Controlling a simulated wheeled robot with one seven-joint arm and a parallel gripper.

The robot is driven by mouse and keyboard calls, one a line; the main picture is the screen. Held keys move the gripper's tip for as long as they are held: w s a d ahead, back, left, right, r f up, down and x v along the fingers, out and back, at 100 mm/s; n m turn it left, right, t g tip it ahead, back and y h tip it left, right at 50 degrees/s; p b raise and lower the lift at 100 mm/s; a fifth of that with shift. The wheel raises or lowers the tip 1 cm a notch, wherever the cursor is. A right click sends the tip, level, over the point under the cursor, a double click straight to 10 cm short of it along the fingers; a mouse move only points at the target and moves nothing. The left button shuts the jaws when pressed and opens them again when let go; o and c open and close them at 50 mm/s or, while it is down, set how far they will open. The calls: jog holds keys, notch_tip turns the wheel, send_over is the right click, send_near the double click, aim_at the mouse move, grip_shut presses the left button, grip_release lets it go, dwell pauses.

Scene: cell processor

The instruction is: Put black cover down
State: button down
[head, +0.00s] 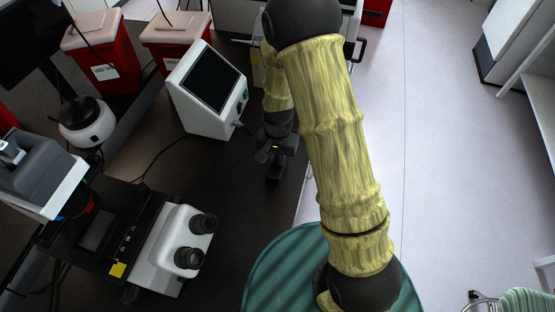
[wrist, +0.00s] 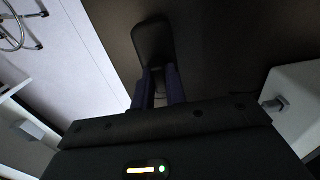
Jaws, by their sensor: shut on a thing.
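My gripper (head: 272,150) is near the right edge of the dark bench, to the right of the white screen device. In the wrist view my gripper's two fingers (wrist: 158,88) are shut on the black cover (wrist: 153,40), a dark rounded flat piece reaching out beyond the fingertips. In the head view the black cover (head: 275,171) is a small dark shape below the gripper, hard to make out against the bench. I cannot tell whether it touches the bench top.
The dark bench (head: 228,170) has free room left of the gripper. The white screen device (head: 207,90) stands close by. A white microscope (head: 178,240) is at lower left. Red bins with pink lids (head: 176,30) stand at the back. Floor (head: 430,150) lies to the right.

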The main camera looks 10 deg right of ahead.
aim_at(278, 158)
notch_tip(278, 158, down, 2)
jog(key=shift+a+f, duration=0.15)
jog(key=shift+f, duration=0.1)
jog(key=shift+s+r, duration=0.1)
jog(key=c, duration=1.8)
grip_release()
jog(key=shift+f, duration=0.2)
jog(key=shift+c, duration=0.2)
jog(key=o, duration=0.4)
jog(key=shift+d, duration=0.2)
jog(key=shift+a, duration=0.1)
jog(key=shift+r, duration=0.25)
notch_tip(278, 158, up, 12)
jog(key=b, duration=0.2)
jog(key=shift+f+b, duration=0.1)
jog(key=shift+b, duration=0.2)
